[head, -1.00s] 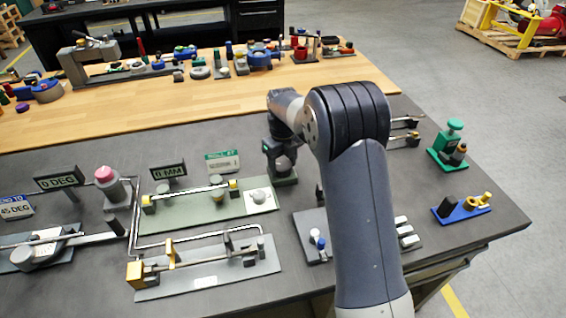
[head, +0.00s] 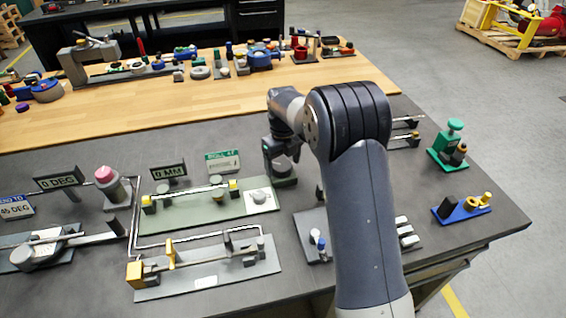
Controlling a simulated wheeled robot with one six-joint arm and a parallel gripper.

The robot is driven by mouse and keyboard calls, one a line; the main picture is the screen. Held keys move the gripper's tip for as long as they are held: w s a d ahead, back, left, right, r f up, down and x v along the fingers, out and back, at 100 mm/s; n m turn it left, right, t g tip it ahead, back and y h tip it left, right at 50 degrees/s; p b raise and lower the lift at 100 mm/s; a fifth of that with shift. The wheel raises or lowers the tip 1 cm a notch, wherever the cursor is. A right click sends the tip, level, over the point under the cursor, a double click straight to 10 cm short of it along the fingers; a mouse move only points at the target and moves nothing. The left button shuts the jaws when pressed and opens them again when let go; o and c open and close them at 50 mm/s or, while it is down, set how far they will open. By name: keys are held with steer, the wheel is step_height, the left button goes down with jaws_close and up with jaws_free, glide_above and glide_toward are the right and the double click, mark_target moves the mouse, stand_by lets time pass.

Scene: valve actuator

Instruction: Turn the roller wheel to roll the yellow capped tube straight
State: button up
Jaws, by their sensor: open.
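A thin pale tube (head: 190,193) with yellow caps at its ends lies along a pale green plate (head: 180,222) left of the middle in the head view. A pale round wheel (head: 258,196) sits at the right end of the same plate. It looks like the roller wheel. A white sign with a green top band (head: 222,161) stands behind the plate; its small text is not surely readable. My gripper (head: 284,170) points down just right of and behind the wheel, apart from it. It is open and empty, and its fingertips are hard to make out.
A grey plate with yellow fittings (head: 205,275) lies in front, with a bent metal pipe around it. A "0 MM" sign (head: 168,171) and a pink-topped post (head: 110,185) stand left. A green stand (head: 448,145) and blue bracket (head: 461,208) stand right.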

mark_target(283, 166)
step_height(283, 166, up, 10)
steer(key=shift+r+b, duration=0.25)
steer(key=shift+b, duration=0.15)
steer(key=shift+f, duration=0.1)
step_height(283, 166, down, 11)
steer(key=shift+r+p, duration=0.15)
steer(key=shift+p, duration=0.3)
steer(key=shift+n, duration=0.3)
